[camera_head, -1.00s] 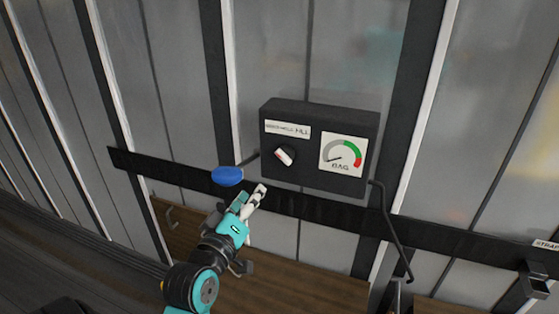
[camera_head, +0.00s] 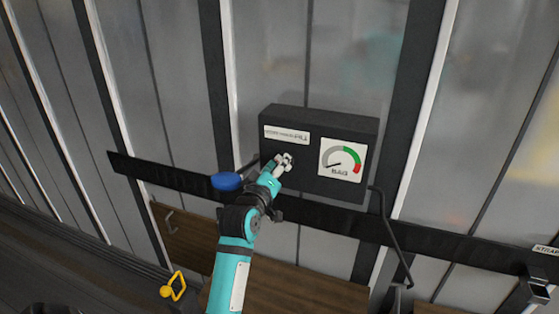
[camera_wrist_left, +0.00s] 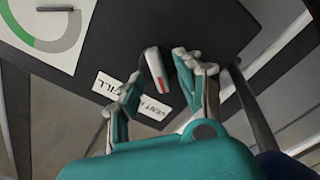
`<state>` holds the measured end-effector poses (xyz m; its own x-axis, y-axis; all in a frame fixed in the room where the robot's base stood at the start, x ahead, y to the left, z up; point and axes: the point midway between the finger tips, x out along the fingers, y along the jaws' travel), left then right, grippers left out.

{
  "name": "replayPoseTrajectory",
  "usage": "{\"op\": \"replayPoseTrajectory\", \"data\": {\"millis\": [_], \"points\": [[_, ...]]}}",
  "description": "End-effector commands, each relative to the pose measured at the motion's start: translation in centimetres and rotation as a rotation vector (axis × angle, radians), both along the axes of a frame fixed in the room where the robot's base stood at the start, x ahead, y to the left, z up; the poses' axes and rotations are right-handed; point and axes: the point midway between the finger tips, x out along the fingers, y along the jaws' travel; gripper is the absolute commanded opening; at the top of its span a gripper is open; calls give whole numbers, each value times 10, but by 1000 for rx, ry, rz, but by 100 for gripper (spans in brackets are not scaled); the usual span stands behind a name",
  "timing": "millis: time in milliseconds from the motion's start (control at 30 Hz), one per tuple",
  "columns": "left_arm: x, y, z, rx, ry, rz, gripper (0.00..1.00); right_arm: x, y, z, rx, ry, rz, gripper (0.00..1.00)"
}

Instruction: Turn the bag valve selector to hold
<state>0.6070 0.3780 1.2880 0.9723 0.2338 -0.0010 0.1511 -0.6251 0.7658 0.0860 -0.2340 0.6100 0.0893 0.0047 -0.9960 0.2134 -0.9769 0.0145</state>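The black valve box (camera_head: 312,193) hangs on the wall, with a white lettered label (camera_head: 286,135) above the selector and a round BAG gauge (camera_head: 342,160) at right. The gauge needle points low and left. My left gripper (camera_head: 284,160) is in front of the selector and hides most of it in the head view. In the left wrist view the selector knob (camera_wrist_left: 156,70) is white with a red mark. It lies between the fingertips of my left gripper (camera_wrist_left: 154,76), which are apart with gaps beside the knob. My right gripper is out of view.
A blue oval object (camera_head: 227,181) is just left of my left wrist. A black rail (camera_head: 330,210) crosses the wall below the box, and a dark hose (camera_head: 397,240) hangs at right. A yellow hook-like piece (camera_head: 174,286) is at lower left.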

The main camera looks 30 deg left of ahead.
Motion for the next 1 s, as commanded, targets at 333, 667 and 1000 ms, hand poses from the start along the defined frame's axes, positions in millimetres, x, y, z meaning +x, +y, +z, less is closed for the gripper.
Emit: {"op": "replayPoseTrajectory", "data": {"millis": [333,667,1000], "points": [[6,1,0,0,0,0,37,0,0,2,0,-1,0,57],[6,1,0,0,0,0,0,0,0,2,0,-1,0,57],[6,1,-1,15,5,0,0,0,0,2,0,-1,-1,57]]}}
